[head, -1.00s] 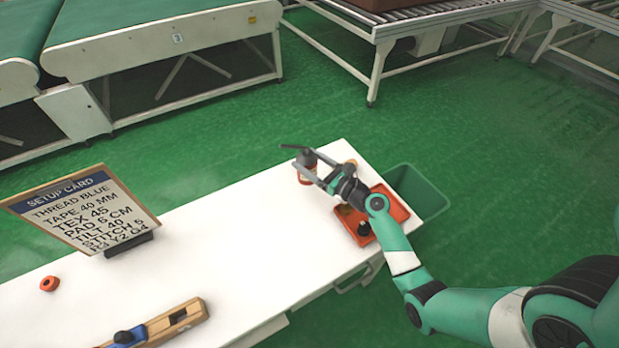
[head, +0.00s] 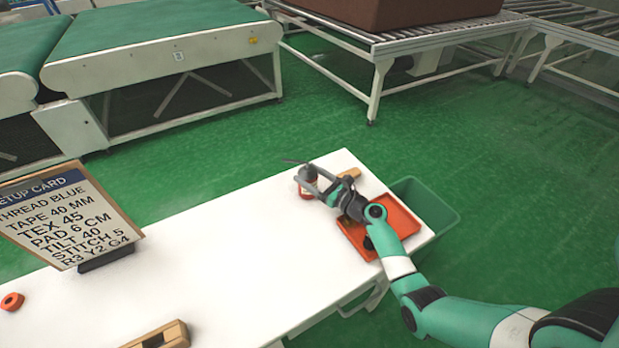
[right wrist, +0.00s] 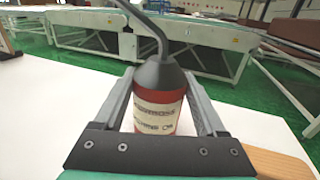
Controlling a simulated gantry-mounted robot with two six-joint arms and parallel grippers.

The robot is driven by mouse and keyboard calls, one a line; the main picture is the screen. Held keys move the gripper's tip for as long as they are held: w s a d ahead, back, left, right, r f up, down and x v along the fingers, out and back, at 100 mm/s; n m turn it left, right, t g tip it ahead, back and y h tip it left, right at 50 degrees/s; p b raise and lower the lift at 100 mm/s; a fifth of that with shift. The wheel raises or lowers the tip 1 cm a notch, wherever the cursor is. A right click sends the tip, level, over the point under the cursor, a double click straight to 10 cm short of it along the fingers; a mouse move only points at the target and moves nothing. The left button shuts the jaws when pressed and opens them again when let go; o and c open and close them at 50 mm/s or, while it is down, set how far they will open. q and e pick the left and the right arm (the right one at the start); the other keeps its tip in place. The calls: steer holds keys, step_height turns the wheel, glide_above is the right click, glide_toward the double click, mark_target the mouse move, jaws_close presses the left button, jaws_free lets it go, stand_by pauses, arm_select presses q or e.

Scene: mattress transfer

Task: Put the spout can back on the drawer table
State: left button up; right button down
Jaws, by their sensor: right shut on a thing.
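The spout can (head: 307,183) is red with a pale printed label, a grey cone top and a bent spout. My right gripper (head: 318,184) is shut on it at the far right part of the white drawer table (head: 220,235). In the right wrist view the can (right wrist: 160,98) stands upright between the two fingers (right wrist: 160,105), label facing the camera. I cannot tell whether its base touches the table. My left gripper is in neither view.
An orange tray (head: 404,213) lies on the table under my right forearm, with a dark item partly hidden. A wooden block (head: 349,174) lies behind the gripper. A green bin (head: 432,205) stands beyond the table's right end. A setup card (head: 65,215) stands at left.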

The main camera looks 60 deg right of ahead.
steer(key=shift+f, duration=0.2)
jaws_free()
steer(key=shift+r, duration=0.35)
steer(key=p+v, duration=0.3)
steer(key=v, duration=0.9)
steer(key=shift+s+f+p, duration=0.1)
steer(key=shift+p, duration=0.3)
